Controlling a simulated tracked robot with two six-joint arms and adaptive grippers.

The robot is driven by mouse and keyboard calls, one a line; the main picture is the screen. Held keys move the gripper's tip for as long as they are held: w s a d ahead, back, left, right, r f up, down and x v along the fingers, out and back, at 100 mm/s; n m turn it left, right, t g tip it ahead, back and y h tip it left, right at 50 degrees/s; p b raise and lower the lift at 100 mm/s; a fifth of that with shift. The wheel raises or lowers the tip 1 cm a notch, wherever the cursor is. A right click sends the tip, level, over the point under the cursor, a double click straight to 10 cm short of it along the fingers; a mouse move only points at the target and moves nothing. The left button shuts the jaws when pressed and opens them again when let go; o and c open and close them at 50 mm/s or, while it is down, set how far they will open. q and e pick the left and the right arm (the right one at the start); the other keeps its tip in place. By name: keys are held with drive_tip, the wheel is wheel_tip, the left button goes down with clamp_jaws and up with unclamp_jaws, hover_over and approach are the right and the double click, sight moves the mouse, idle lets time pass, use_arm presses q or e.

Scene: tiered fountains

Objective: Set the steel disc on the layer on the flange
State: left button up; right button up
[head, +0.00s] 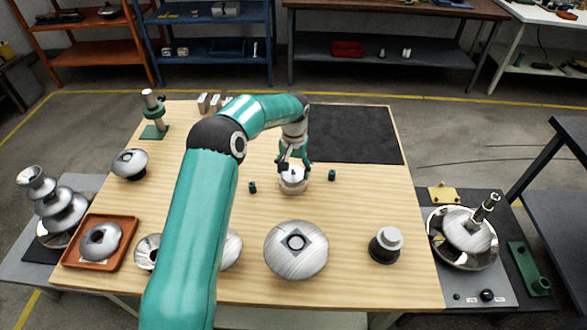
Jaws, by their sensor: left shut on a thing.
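My left gripper (293,163) is over the middle of the table, pointing down. It is shut on a small round steel piece, which I take for the steel disc (293,186); the fingers hide part of its top. I cannot tell whether it touches the tabletop. On the side stand at right, a domed steel layer (467,238) sits in a wide steel basin, with a tilted stem (486,208) rising from it. I cannot make out a flange under it. My right gripper is not in view.
A domed steel piece with a square top (297,267) and a black base with a grey cylinder (386,246) stand at the front. A steel part lies in an orange tray (127,250). A stacked fountain (62,212) stands at left. Small green posts (252,187) flank the gripper. A dark mat (355,134) is clear.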

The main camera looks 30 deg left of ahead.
use_arm(q)
drive_tip(key=shift+f, duration=0.15)
drive_tip(key=o, duration=1.2)
drive_tip(key=shift+o, duration=0.2)
wheel_tip(320, 180, up, 12)
